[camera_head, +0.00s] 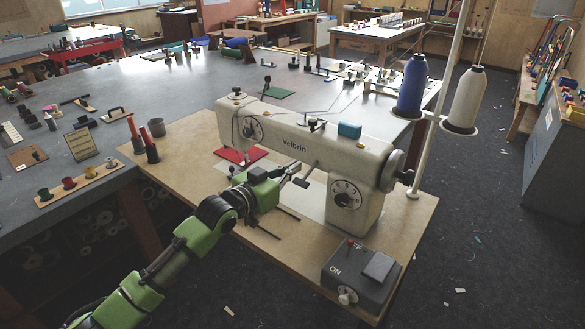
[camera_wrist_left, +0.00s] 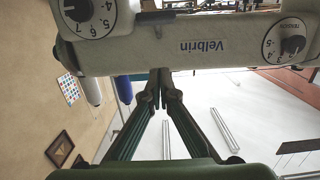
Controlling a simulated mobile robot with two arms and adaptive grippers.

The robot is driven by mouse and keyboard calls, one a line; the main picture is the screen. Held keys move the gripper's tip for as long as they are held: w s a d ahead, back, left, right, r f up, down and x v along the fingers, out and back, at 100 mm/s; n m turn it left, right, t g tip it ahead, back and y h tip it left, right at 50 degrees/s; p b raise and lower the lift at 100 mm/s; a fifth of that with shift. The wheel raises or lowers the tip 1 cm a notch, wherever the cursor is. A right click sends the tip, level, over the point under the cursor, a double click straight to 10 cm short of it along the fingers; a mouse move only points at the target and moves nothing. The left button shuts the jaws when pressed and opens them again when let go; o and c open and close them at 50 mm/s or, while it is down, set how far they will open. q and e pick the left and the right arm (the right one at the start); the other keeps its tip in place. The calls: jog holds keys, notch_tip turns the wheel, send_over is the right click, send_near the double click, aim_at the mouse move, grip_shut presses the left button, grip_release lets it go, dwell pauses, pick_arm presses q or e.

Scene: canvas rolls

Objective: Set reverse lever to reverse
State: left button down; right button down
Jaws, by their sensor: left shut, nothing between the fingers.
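The white sewing machine (camera_head: 300,150), marked Velbrin, stands on a wooden board. A dark flat-ended lever (camera_head: 302,182) sticks out below its arm, near the pillar; I take it to be the reverse lever. My left gripper (camera_head: 284,170) is just left of this lever, low in front of the machine's arm. Its fingers are shut and empty; a small gap to the lever seems to remain. My right gripper is not in view.
A numbered dial (camera_head: 345,194) is on the pillar and another dial (camera_head: 252,130) on the machine's head. A grey ON switch box (camera_head: 361,277) is at the front right. Blue (camera_head: 411,85) and white (camera_head: 466,98) thread cones stand behind. Two dark bars lie below my arm.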

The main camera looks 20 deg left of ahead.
pick_arm(q)
jog(key=f+b+v, duration=0.1)
jog(key=b+v, duration=0.2)
jog(key=v, duration=0.7)
jog(key=shift+f+b, duration=0.35)
jog(key=shift+f, duration=0.05)
jog(key=shift+s, duration=0.1)
